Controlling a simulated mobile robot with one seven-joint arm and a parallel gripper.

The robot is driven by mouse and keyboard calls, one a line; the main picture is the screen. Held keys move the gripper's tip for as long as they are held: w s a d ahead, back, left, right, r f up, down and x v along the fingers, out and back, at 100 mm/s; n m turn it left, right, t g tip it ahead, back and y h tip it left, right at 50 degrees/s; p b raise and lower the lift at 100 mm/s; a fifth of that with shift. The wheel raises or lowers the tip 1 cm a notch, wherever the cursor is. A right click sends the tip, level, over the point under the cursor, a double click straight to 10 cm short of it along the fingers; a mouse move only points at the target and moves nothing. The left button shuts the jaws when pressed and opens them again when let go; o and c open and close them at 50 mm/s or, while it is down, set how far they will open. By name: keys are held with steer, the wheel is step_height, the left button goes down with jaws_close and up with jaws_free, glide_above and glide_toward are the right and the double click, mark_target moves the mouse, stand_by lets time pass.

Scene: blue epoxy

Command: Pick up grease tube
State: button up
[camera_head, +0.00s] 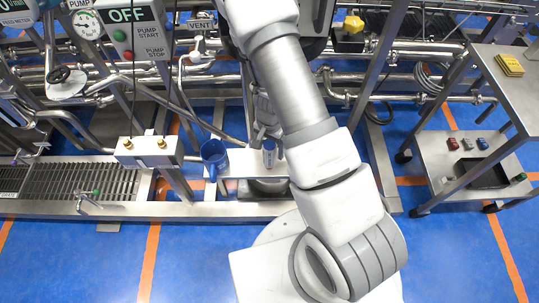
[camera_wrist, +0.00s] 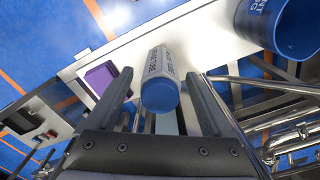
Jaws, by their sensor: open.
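The grease tube is a white cylinder with dark lettering and a blue end; it shows in the wrist view (camera_wrist: 159,66) and in the head view (camera_head: 269,148) on a pale narrow shelf (camera_head: 236,163). My gripper (camera_wrist: 159,74) is open. Its two dark fingers reach out on either side of the tube in the wrist view, with gaps visible beside it. In the head view my gripper (camera_head: 267,132) is just at the tube, partly hidden by my arm. I cannot tell how deep the tube sits between the fingers.
Steel pipes run behind. A steel cart (camera_head: 470,165) stands at right.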

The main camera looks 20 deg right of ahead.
step_height(320, 180, down, 2)
steer(key=shift+f, duration=0.1)
jaws_close()
stand_by(0.5)
